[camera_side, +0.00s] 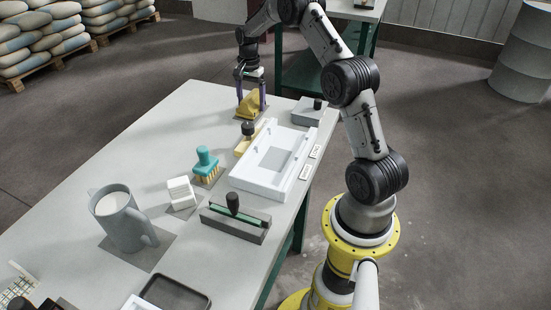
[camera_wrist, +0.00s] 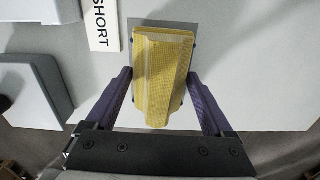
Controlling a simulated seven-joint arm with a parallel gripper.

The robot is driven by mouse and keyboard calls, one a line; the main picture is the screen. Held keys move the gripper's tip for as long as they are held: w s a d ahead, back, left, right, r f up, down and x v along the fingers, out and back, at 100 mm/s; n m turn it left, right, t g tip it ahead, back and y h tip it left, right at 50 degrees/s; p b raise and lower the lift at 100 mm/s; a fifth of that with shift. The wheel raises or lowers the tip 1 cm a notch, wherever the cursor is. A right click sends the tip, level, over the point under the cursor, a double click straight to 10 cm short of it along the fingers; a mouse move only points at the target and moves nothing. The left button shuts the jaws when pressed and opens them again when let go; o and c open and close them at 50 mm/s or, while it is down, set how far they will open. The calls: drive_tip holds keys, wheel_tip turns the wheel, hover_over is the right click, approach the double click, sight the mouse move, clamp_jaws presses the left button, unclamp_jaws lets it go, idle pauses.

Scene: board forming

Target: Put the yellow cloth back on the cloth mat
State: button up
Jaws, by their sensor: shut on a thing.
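The yellow cloth (camera_side: 251,105) is a folded bundle at the far end of the table in the side view. It fills the middle of the wrist view (camera_wrist: 163,75). My gripper (camera_side: 250,97) points down with its purple fingers on either side of the cloth, shut on it; the fingers also show in the wrist view (camera_wrist: 161,100). The grey cloth mat (camera_wrist: 165,22) lies under the cloth, its edges showing around it. I cannot tell whether the cloth touches the mat.
A white tray-like mould (camera_side: 250,180) stands nearby, with a yellow block with a dark knob (camera_side: 245,140) beside it. A grey block with a black knob (camera_side: 308,112) is to the right. A teal brush (camera_side: 207,163), a white block (camera_side: 181,193) and a grey jug (camera_side: 121,218) stand nearer the camera.

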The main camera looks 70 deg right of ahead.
drive_tip(key=shift+f, duration=0.25)
drive_tip(key=o, duration=1.1)
wheel_tip(320, 180, up, 14)
drive_tip(key=shift+f, duration=0.1)
